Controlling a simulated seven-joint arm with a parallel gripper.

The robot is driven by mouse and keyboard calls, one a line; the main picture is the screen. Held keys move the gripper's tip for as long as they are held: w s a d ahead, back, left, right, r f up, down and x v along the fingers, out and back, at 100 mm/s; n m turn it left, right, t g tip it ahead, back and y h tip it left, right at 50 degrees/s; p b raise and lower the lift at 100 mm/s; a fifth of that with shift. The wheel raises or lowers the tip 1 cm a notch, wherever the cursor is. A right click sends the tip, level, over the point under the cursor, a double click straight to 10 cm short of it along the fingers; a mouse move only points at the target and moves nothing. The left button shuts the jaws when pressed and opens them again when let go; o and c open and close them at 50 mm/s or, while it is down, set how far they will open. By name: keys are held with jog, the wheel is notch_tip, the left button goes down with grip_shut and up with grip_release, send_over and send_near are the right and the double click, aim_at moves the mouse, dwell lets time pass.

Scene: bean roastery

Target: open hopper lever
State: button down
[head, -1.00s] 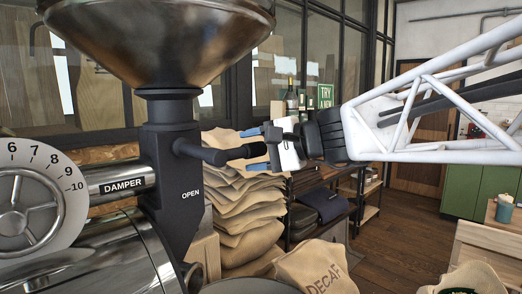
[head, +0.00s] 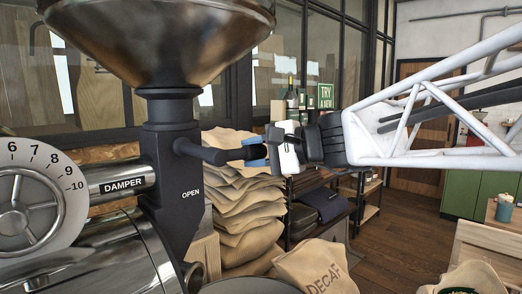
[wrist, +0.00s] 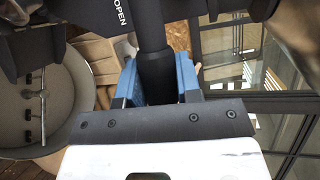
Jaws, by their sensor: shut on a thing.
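The hopper lever (head: 218,156) is a dark bar with a black grip, sticking out to the right from the dark neck under the hopper (head: 155,35). In the wrist view the lever (wrist: 156,75) runs between the two blue fingers of my gripper (wrist: 159,88). My gripper (head: 256,153) also shows in the head view, closed around the lever's black end. The word OPEN is printed on the housing (head: 172,205) below the lever. The grip's end is partly hidden by the fingers.
The damper dial (head: 35,205) and the metal roaster drum (head: 110,255) are at the left. Several stacked burlap sacks (head: 245,215) and a DECAF sack (head: 315,265) stand behind and below. A round cooling tray (wrist: 45,100) shows at the left of the wrist view.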

notch_tip(320, 180, down, 2)
jog(key=shift+s+a+f+m+y, duration=0.15)
jog(key=shift+m+y, duration=0.35)
jog(key=shift+m, duration=0.5)
jog(key=s+a+f+m+t+y, duration=0.1)
jog(key=s+a+f+m+y, duration=0.2)
jog(key=f+m, duration=0.2)
jog(key=shift+m+t, duration=0.4)
jog(key=shift+m, duration=1.3)
jog(key=shift+f+y, duration=0.1)
jog(key=shift+y, duration=0.2)
jog(key=c, duration=0.8)
grip_release()
jog(key=shift+d, duration=0.1)
jog(key=v, duration=0.7)
jog(key=shift+s+d, duration=0.15)
jog(key=shift+d, duration=0.1)
